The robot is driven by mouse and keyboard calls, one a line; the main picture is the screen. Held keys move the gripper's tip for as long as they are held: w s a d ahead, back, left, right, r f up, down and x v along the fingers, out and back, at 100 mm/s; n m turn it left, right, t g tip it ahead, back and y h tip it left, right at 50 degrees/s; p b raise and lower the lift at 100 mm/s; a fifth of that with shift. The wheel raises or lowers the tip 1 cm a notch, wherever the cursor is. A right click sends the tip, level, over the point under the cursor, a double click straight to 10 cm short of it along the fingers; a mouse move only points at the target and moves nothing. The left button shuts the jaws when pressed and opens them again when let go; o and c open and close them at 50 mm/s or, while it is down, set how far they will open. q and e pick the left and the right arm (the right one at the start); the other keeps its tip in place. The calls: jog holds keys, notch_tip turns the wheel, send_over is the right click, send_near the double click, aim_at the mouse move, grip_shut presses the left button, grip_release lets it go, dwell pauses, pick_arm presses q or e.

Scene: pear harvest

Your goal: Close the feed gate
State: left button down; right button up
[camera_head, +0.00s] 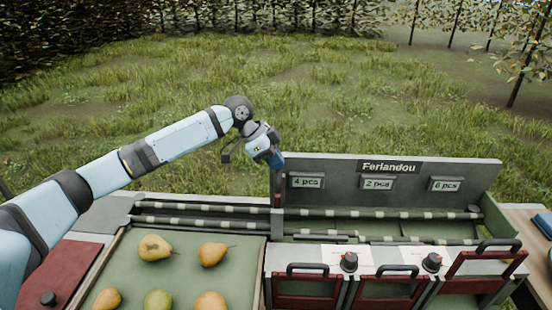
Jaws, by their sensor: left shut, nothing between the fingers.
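My left gripper (274,161) reaches in from the left and points down. Its fingers look closed and empty, just above a narrow grey upright (277,186) with a red mark at its foot. The upright stands between the pear tray (200,232) and the sorting machine (480,180). I cannot tell whether the fingertips touch it, because the gripper partly covers its top. The upright may be the feed gate, but no label shows this. My right gripper is not in view.
Several pears, one of them here (155,247), lie in the green tray. Striped rollers (380,213) run behind. Red-framed front doors (308,304) carry dark handles; the right door (458,268) sits higher. A red panel (62,262) lies left. Grass behind is open.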

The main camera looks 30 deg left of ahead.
aim_at(276, 186)
pick_arm(q)
notch_tip(276, 186, down, 8)
jog(key=shift+f, duration=0.1)
jog(key=shift+s, duration=0.1)
jog(key=shift+f, duration=0.1)
